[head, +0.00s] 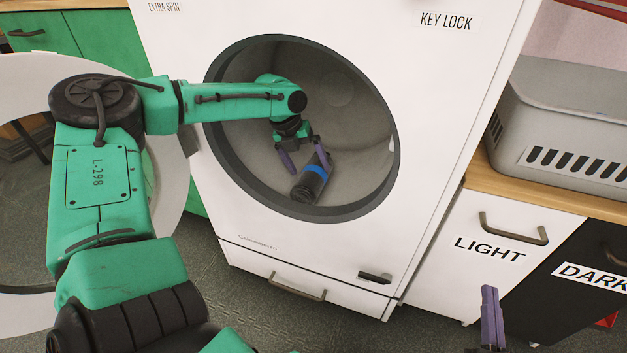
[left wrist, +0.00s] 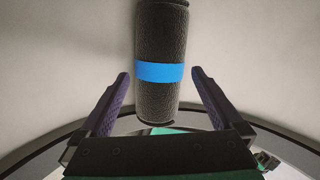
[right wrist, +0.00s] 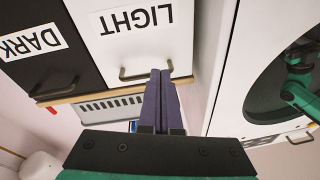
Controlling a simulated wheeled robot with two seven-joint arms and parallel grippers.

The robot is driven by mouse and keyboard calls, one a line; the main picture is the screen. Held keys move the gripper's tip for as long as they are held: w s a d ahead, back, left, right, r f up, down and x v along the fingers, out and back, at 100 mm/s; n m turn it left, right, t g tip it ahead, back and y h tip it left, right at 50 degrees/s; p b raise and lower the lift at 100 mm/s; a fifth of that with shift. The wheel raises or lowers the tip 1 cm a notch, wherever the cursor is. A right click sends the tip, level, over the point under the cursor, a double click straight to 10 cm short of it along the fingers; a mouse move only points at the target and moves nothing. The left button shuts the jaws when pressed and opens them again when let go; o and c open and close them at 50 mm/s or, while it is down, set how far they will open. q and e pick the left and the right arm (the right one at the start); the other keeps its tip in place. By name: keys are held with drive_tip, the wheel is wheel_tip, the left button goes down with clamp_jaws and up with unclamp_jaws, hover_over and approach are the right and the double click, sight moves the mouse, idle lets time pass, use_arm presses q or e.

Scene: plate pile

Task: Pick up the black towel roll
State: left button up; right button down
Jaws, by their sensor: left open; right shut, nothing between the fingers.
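The black towel roll (head: 309,182) with a blue band lies inside the washing machine drum, near the lower front of the opening. My left gripper (head: 303,156) reaches into the drum just above the roll, with its fingers open. In the left wrist view the roll (left wrist: 161,62) sits between and ahead of the two fingertips of my left gripper (left wrist: 160,77), with a gap on each side. My right gripper (right wrist: 160,75) is shut and empty, outside the machine. It shows at the lower right of the head view (head: 490,292).
The white washing machine (head: 300,262) has a dark round rim (head: 398,150) around my left arm. Its round door (head: 22,85) stands open at left. A LIGHT cabinet (head: 488,249), a DARK cabinet (head: 560,292) and a grey basket (head: 570,120) on the counter are at right.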

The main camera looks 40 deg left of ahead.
sight(310, 169)
use_arm(q)
drive_tip(key=shift+b+x, duration=0.4)
drive_tip(key=shift+x, duration=0.35)
drive_tip(key=shift+b+x, duration=0.45)
drive_tip(key=shift+x, duration=0.3)
drive_tip(key=c, duration=1.3)
use_arm(e)
wheel_tip(310, 169, up, 19)
drive_tip(key=d+n+t+y, duration=0.1)
drive_tip(key=d+t+y, duration=0.1)
drive_tip(key=t, duration=0.4)
drive_tip(key=shift+w+d+r+n+y, duration=0.15)
drive_tip(key=shift+w+r+n+y, duration=0.05)
drive_tip(key=shift+n+y, duration=0.1)
